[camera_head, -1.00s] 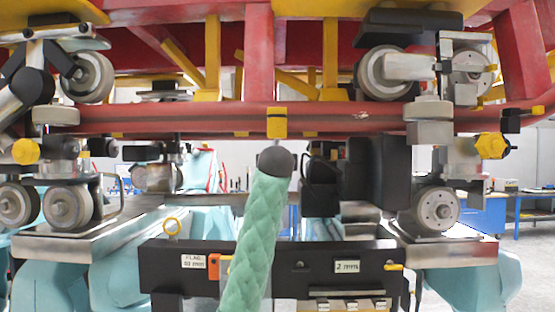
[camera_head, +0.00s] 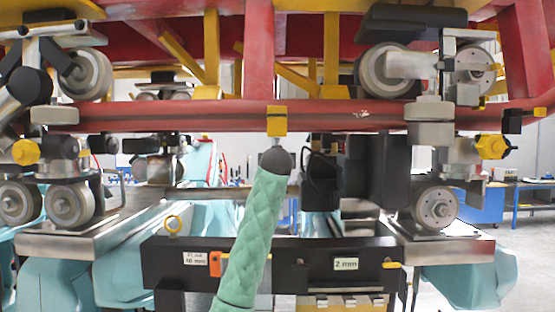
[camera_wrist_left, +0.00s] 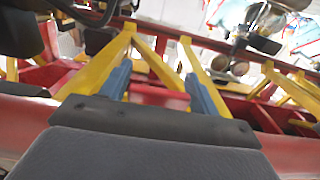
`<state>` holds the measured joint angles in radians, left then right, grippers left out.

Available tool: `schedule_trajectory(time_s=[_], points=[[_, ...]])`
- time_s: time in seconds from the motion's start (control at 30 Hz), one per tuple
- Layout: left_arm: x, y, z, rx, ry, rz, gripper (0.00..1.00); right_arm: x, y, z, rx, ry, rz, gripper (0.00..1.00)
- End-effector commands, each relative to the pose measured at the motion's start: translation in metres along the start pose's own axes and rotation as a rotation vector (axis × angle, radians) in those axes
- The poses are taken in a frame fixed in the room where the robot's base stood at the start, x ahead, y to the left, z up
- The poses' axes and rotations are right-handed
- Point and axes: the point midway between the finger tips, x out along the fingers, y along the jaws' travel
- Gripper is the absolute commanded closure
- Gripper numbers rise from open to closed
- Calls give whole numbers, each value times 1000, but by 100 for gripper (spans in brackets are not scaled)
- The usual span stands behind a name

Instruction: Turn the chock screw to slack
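I cannot pick out the chock screw for certain. A yellow knob (camera_head: 490,147) is on the right wheel assembly and a similar yellow knob (camera_head: 26,152) on the left one, in the head view. A green quilted sleeve (camera_head: 250,235) with a dark rounded end stands tilted in the middle, below a yellow clamp (camera_head: 277,121) on the red tube. No gripper is clearly visible in the head view. In the left wrist view, two blue finger-like pieces (camera_wrist_left: 160,88) stand apart beyond a dark grey body, with nothing visibly held between them. My right gripper is not visible.
A red tube (camera_head: 350,115) crosses the head view, with several grey wheels (camera_head: 435,210) around it. Yellow struts (camera_wrist_left: 97,72) crowd the left wrist view.

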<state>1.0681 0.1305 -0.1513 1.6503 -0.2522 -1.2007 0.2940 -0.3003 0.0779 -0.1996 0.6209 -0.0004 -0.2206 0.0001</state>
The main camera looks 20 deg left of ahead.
Motion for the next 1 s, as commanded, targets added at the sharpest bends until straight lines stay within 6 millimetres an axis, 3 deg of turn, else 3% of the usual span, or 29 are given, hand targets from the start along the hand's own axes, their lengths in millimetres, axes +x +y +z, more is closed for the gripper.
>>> schedule_trajectory(time_s=[0.03,0.13,0.57,1.0], points=[[0,0,0,0,0,0,49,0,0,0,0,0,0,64],[0,0,0,0,0,0,68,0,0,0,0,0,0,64],[-1,1,1,-1,2,81,68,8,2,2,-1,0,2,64],[-2,5,1,0,3,420,68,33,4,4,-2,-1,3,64]])
